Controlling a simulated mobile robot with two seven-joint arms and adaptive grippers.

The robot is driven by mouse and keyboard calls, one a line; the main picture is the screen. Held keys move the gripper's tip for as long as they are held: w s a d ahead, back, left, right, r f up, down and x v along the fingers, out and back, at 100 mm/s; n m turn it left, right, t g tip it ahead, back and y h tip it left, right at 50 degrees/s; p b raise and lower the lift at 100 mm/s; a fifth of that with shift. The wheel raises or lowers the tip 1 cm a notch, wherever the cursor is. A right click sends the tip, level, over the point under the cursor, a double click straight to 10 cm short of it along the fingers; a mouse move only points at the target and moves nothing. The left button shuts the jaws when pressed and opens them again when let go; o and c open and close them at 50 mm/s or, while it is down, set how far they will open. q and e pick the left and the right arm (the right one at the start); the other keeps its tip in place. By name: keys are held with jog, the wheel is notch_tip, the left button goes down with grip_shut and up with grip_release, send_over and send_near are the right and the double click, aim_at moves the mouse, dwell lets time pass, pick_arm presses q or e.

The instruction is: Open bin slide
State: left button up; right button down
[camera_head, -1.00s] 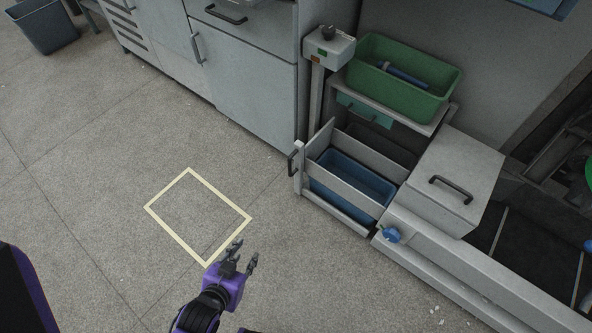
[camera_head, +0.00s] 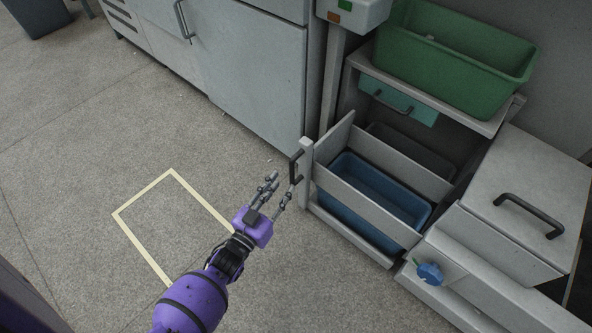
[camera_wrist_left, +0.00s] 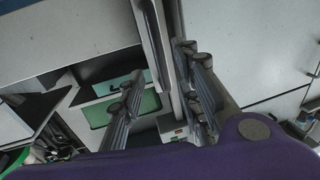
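The bin slide (camera_head: 385,180) is a grey pull-out frame low in the cabinet, holding a blue bin (camera_head: 372,198). It stands partly out from the cabinet. A dark upright handle (camera_head: 294,167) is on its left front face. My left gripper (camera_head: 281,186) is open and empty, its fingers pointing at the handle and very close to it; I cannot tell whether they touch. In the left wrist view the spread fingers of the gripper (camera_wrist_left: 163,75) show nothing clearly held between them. My right gripper is not in view.
A green bin (camera_head: 455,60) sits on a shelf above the slide, over a teal drawer (camera_head: 398,98). Grey cabinets (camera_head: 250,70) line the back. The floor with a yellow outline (camera_head: 140,200) is clear.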

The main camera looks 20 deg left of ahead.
aim_at(291, 174)
pick_arm(q)
jog(key=w, duration=0.1)
jog(key=w+b, duration=0.1)
jog(key=w, duration=0.3)
jog(key=shift+w+d+f+b, duration=0.15)
jog(key=shift+d+f+b, duration=0.1)
jog(key=shift+d+b, duration=0.15)
jog(key=shift+w+d+r, duration=0.1)
jog(key=shift+w, duration=0.65)
grip_shut()
